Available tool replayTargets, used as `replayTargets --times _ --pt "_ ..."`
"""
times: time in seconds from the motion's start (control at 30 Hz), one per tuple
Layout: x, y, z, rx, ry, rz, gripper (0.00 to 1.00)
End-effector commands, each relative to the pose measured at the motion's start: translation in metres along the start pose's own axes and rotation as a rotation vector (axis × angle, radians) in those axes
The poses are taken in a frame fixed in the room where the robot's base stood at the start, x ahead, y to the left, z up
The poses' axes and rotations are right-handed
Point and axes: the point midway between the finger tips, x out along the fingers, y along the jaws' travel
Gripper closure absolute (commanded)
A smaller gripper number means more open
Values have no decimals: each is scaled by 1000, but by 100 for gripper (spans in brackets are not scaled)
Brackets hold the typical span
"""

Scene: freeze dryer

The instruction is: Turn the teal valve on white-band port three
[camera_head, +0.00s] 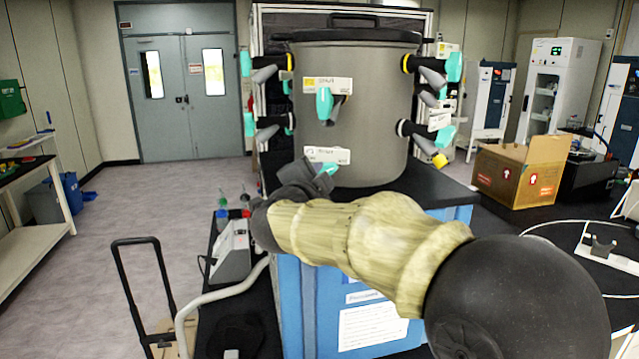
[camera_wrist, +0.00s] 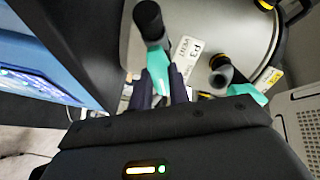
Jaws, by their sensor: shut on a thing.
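The grey cylindrical chamber (camera_head: 355,110) stands on a blue cabinet, with teal-handled valves around its side. My gripper (camera_head: 318,182) is at the lower front port, under a white label (camera_head: 328,155). A little of the teal valve (camera_head: 329,168) shows just above my gripper there. In the wrist view, a white label reading P3 (camera_wrist: 187,50) sits beside a dark port (camera_wrist: 149,22). The teal valve handle (camera_wrist: 158,76) is between the dark fingers of my gripper (camera_wrist: 165,88), which is shut on it. The fingers and gripper body hide part of the handle.
Another teal valve (camera_wrist: 246,92) with a yellow label is close to the right in the wrist view. An upper front valve (camera_head: 324,103) and several side valves (camera_head: 453,67) stick out. A cardboard box (camera_head: 520,172) stands at right. Open floor (camera_head: 150,200) lies at left.

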Motion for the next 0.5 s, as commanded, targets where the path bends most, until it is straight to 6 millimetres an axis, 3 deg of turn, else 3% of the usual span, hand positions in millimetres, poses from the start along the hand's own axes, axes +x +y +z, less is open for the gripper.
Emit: replayTargets --times 0.4,0.43,0.5 --pt "0 1 0 12 0 3 100" --pt "0 1 0 12 0 3 78" --pt "0 1 0 11 0 2 64"
